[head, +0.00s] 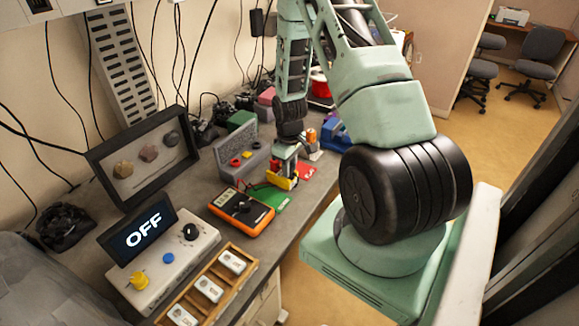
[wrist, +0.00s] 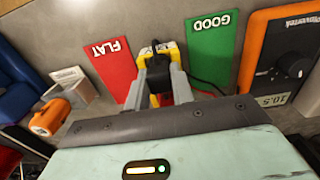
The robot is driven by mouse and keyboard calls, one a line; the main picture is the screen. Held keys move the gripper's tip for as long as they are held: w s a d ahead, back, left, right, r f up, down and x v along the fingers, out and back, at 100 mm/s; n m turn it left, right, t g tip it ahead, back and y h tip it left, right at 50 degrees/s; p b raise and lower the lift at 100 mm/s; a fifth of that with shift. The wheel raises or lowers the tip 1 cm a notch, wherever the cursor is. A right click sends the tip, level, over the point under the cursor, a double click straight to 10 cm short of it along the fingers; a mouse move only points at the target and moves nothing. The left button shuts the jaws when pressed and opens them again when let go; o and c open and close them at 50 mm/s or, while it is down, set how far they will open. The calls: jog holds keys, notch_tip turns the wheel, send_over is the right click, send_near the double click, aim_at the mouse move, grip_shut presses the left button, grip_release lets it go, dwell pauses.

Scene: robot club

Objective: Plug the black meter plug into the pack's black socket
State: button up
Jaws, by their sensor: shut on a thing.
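My gripper (wrist: 159,80) points down at the bench between the red and green cards. Its fingers are shut on a small dark piece, which looks like the black meter plug (wrist: 156,50). A black lead runs from it to the right. A yellow body (wrist: 177,52), perhaps the pack, shows around the fingertips, and in the head view it is the yellow block (head: 281,181) under my gripper. Something red shows between the fingers. The black socket is hidden, so I cannot tell whether the plug touches it. The orange meter (head: 240,207) lies nearby.
The red FLAT card (wrist: 110,60) and green GOOD card (wrist: 213,50) flank my gripper. A grey block (head: 243,153) stands behind the meter. An orange cylinder (wrist: 46,118) lies left in the wrist view. A wooden tray (head: 232,288) and an OFF display (head: 142,232) are at the front.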

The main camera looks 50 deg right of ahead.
jog(key=o, duration=1)
notch_tip(320, 180, up, 17)
jog(key=b, duration=0.4)
jog(key=shift+r, duration=0.15)
jog(key=shift+a, duration=0.15)
